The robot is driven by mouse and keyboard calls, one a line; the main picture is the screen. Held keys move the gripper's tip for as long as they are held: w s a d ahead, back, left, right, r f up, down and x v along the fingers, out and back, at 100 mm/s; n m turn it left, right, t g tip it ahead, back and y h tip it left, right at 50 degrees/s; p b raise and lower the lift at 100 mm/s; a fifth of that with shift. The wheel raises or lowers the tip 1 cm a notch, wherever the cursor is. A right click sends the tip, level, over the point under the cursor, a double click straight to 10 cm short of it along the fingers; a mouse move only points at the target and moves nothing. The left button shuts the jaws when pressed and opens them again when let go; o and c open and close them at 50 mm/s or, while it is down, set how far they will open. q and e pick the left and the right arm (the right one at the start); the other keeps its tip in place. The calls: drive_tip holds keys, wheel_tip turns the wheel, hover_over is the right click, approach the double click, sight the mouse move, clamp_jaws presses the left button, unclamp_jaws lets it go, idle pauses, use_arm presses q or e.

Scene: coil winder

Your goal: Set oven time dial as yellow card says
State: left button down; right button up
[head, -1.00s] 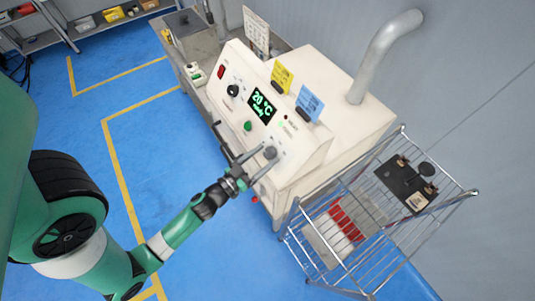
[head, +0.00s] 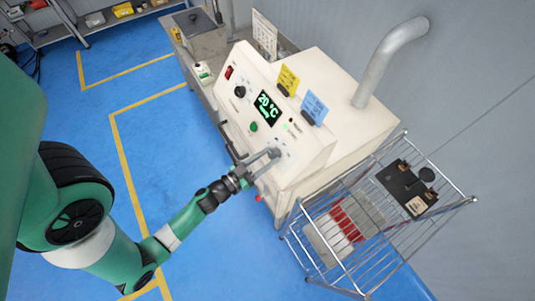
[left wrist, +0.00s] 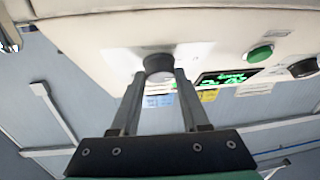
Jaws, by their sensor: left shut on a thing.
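The oven (head: 340,88) is a cream box with a sloped control panel. The yellow card (head: 288,79) stands on the panel's top edge; its writing is too small to read. The green display (head: 267,106) reads 20 °C. My left gripper (head: 274,154) is at the panel's right end, shut on a grey dial, which its fingers mostly hide in the head view. In the left wrist view the dial (left wrist: 158,65) sits between the two fingertips, still on the panel. Its pointer and scale cannot be made out. My right gripper is not in view.
A blue card (head: 314,107) stands beside the yellow one. A black knob (head: 239,91), a green button (head: 253,127) and a red switch (head: 229,72) are on the same panel. A wire rack cart (head: 330,238) stands close at the right. The blue floor is open in front.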

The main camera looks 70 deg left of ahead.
use_arm(q)
drive_tip(key=m+p, duration=0.1)
drive_tip(key=m+h+p, duration=0.1)
drive_tip(key=m+p, duration=0.1)
drive_tip(key=shift+s+a+r+t+h, duration=0.1)
drive_tip(key=shift+a+r+t+h, duration=0.2)
drive_tip(key=shift+h, duration=0.1)
drive_tip(key=m+h+p, duration=0.1)
drive_tip(key=m+h, duration=0.1)
drive_tip(key=m, duration=0.1)
drive_tip(key=shift+f+m+h+p, duration=0.2)
drive_tip(key=shift+m+h+p, duration=0.1)
drive_tip(key=shift+p, duration=0.1)
drive_tip(key=shift+a+m+h+p, duration=0.1)
drive_tip(key=shift+m+h+p, duration=0.25)
drive_tip(key=shift+m+h, duration=1.5)
drive_tip(key=shift+f+m, duration=0.1)
drive_tip(key=shift+m, duration=0.35)
drive_tip(key=shift+c, duration=2)
unclamp_jaws()
